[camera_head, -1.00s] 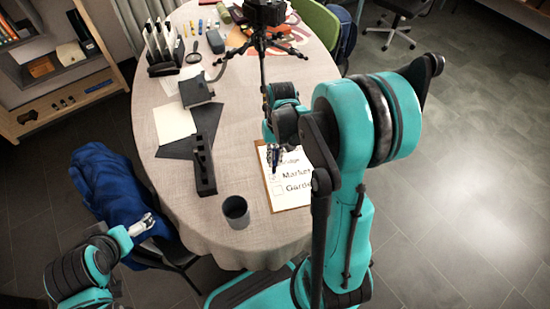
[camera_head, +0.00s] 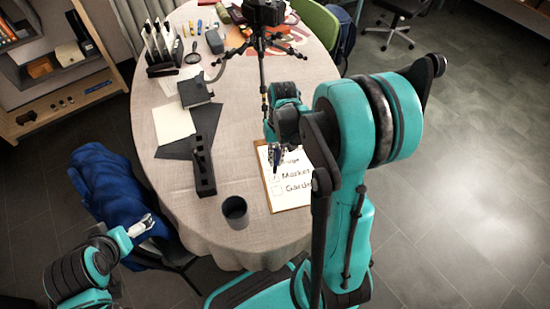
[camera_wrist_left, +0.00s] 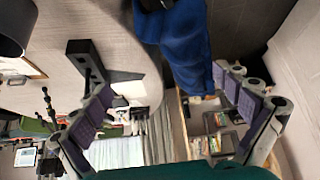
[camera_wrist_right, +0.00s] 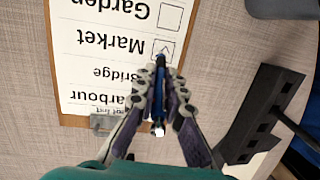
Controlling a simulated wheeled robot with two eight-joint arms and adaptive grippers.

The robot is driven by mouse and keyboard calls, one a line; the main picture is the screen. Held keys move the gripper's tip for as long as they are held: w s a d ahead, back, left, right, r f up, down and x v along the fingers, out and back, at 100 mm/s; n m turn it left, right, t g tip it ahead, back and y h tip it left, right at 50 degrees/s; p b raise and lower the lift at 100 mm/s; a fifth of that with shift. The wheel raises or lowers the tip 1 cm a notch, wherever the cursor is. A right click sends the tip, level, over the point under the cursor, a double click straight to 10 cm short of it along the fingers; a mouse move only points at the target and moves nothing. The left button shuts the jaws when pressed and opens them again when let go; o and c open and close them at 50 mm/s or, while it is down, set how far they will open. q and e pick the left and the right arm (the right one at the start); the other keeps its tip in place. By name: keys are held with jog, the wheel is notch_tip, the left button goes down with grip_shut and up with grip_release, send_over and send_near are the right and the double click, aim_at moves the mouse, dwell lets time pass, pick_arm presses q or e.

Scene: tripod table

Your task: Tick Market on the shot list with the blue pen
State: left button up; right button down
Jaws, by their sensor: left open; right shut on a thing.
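The shot list (camera_head: 292,197) is a white sheet on a brown clipboard, with Market and Garden readable in the head view. In the right wrist view the list (camera_wrist_right: 90,45) is upside down, showing Garden, Market, Bridge and Harbour beside boxes. The Market box (camera_wrist_right: 167,46) has a small tick-like mark; the Garden box (camera_wrist_right: 170,16) looks empty. My right gripper (camera_head: 277,160) is shut on the blue pen (camera_wrist_right: 160,72), whose tip is at the Market box; I cannot tell whether it touches the paper. My left gripper (camera_head: 143,225) is open and empty, off the table's left edge.
A grey cup (camera_head: 235,211) stands left of the clipboard. A long black holder (camera_head: 204,165) lies left of the list. A tripod with a camera (camera_head: 262,42) stands behind. A blue cloth (camera_head: 105,190) lies beside the table near my left gripper.

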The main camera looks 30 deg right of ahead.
jog(key=shift+d, duration=0.25)
dwell(0.3)
jog(key=shift+s+r+p, duration=0.1)
jog(key=shift+r+p, duration=2.7)
jog(key=shift+r, duration=0.8)
jog(key=shift+a, duration=0.1)
